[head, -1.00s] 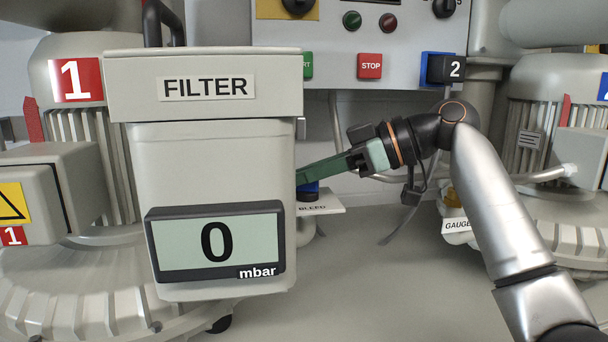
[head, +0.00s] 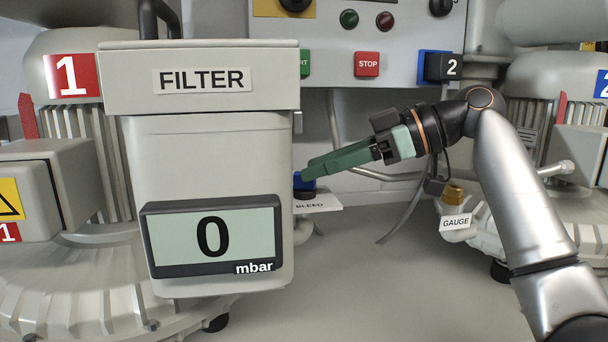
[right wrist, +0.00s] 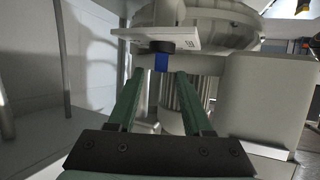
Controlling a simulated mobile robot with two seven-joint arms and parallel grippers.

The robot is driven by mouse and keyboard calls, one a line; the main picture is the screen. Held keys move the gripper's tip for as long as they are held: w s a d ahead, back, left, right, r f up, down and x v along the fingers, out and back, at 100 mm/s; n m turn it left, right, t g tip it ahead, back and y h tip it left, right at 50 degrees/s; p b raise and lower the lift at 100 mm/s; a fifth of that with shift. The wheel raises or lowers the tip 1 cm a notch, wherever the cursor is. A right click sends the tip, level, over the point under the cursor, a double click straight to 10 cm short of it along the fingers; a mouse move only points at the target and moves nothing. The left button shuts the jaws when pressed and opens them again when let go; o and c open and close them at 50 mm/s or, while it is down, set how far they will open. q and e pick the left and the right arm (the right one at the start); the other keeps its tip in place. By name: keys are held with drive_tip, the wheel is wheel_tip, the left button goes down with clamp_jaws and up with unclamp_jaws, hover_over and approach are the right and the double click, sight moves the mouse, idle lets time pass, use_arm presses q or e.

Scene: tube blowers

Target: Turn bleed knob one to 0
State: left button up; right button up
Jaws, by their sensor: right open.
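The bleed knob (head: 300,184) is blue on a black base, above a white plate (head: 318,206) marked BLEED. The filter housing partly hides it in the head view. My right gripper (head: 309,168) is open, its green fingers reaching left beside and slightly above the knob. In the right wrist view, the blue knob (right wrist: 162,62) lies in line with the gap between the open fingers (right wrist: 161,75), near or just beyond their tips. No grip on it shows. Its pointer position cannot be read. My left gripper is not in view.
The filter housing (head: 200,140), with a display (head: 212,237) reading 0 mbar, stands close left of the fingers. A gauge port (head: 455,222) is at the right. A control panel (head: 400,40) is behind. The floor between the blowers is clear.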

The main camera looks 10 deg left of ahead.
drive_tip(key=v, duration=0.9)
